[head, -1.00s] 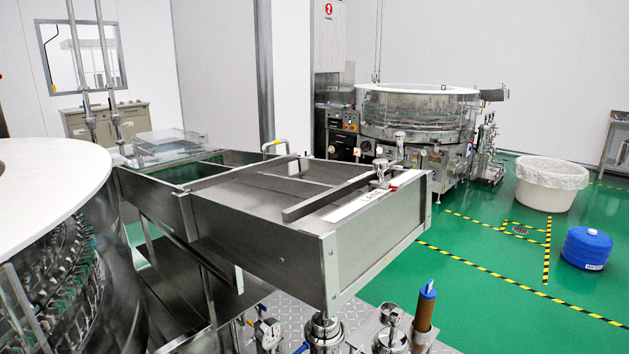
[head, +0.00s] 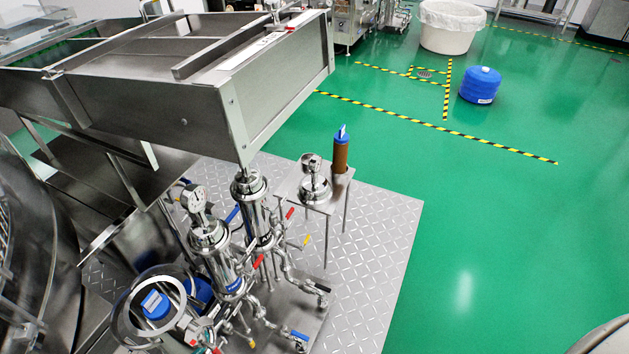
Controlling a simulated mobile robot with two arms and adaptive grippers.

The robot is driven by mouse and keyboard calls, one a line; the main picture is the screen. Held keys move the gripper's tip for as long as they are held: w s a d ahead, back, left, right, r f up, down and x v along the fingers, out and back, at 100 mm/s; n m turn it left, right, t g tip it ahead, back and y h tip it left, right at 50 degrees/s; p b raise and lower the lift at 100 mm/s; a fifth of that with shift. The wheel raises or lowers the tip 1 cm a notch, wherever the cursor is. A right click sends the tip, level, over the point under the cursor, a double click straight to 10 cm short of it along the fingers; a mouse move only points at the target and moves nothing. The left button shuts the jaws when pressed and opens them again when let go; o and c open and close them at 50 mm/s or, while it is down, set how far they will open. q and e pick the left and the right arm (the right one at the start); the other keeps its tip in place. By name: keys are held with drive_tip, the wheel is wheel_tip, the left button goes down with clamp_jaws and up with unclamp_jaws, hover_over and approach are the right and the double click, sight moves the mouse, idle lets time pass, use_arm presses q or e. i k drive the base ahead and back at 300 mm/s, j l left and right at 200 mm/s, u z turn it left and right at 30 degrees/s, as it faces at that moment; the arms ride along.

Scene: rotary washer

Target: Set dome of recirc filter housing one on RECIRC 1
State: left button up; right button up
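A steel dome (head: 315,186) with a round gauge on top sits on a small steel side stand (head: 338,182). Two upright steel filter housings stand left of it. The back one (head: 256,212) has a round top with no gauge visible, close under the corner of the steel trough. The front one (head: 214,252) carries a gauge (head: 194,199) on its top. I cannot read a RECIRC 1 label on either housing. Neither of my grippers shows in the head view.
A brown filter cartridge (head: 341,153) with a blue cap stands beside the dome. The steel trough (head: 200,108) overhangs the housings. Pipes and coloured valve handles crowd their lower parts. Diamond plate (head: 375,245) and open green floor (head: 500,230) lie to the right.

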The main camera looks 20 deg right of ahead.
sight(313, 189)
drive_tip(key=i+l, duration=0.1)
drive_tip(key=l, duration=0.35)
drive_tip(key=i+l, duration=0.1)
drive_tip(key=l, duration=0.35)
drive_tip(key=i+l, duration=0.1)
drive_tip(key=l, duration=0.4)
drive_tip(key=i+l, duration=0.1)
drive_tip(key=l, duration=0.35)
